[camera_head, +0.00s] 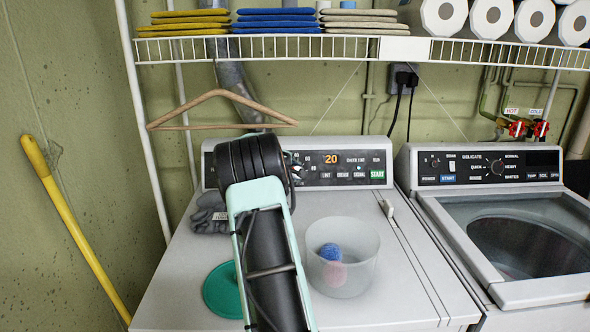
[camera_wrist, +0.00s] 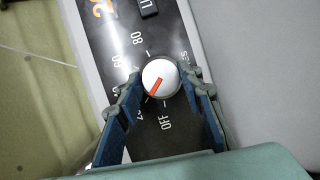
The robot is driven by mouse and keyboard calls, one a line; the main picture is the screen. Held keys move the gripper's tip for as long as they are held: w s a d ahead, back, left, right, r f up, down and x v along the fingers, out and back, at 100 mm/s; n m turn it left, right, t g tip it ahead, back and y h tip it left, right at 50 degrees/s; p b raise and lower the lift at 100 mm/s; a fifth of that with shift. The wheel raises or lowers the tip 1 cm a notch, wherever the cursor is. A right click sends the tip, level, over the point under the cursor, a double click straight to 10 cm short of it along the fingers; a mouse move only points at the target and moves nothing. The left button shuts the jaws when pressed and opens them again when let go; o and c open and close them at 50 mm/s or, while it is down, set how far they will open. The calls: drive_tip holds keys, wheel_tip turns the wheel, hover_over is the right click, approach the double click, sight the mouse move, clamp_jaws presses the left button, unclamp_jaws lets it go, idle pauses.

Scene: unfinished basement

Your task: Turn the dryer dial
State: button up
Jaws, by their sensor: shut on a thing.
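The dryer dial (camera_wrist: 161,78) is a round white knob with a red pointer, on the black control panel. In the wrist view it sits between the fingertips of my gripper (camera_wrist: 158,84), which is shut on it. The red pointer is directed to the lower left, between the OFF mark and the 60 mark. In the head view my gripper (camera_head: 294,168) is at the dryer panel (camera_head: 345,168), mostly behind my own arm, and the dial is hidden there. The panel display reads 20.
The dryer top (camera_head: 180,290) holds a grey cloth (camera_head: 209,219), a green lid (camera_head: 222,290) and a clear tub (camera_head: 358,262) with blue and pink balls. A washer (camera_head: 520,290) stands at right. A wire shelf (camera_head: 300,48) and wooden hanger (camera_head: 221,126) are above. A yellow pole (camera_head: 75,235) leans at left.

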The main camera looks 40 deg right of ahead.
drive_tip(key=shift+r, duration=0.1)
idle(0.3)
drive_tip(key=o, duration=1.2)
drive_tip(key=shift+d, duration=0.1)
drive_tip(key=shift+c, duration=0.2)
drive_tip(key=v, duration=1.2)
